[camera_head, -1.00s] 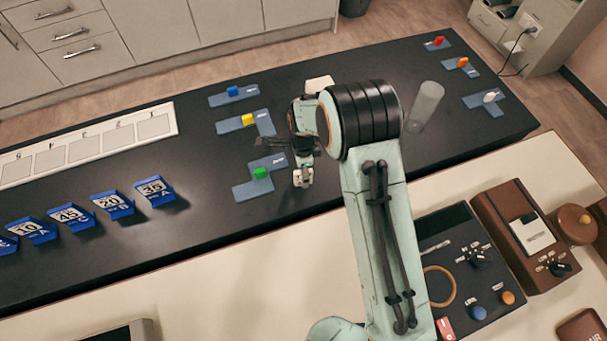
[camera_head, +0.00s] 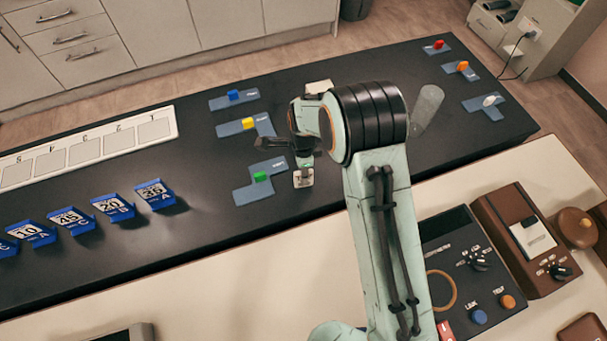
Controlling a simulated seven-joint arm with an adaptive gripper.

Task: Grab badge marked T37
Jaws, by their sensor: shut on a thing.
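A small pale badge (camera_head: 303,178) shows just below my gripper (camera_head: 305,161), over the black tabletop. Dark marks like lettering are on its face, but they are too small to read fully. My gripper is shut on this badge, though the arm and the gripper's body hide most of the fingers. I cannot tell whether the badge touches the table.
Blue-grey pieces with a green block (camera_head: 260,176), a yellow block (camera_head: 248,122) and a blue block (camera_head: 233,94) lie left of my gripper. Several numbered blue holders (camera_head: 154,193) stand farther left, before a white slotted strip (camera_head: 120,138).

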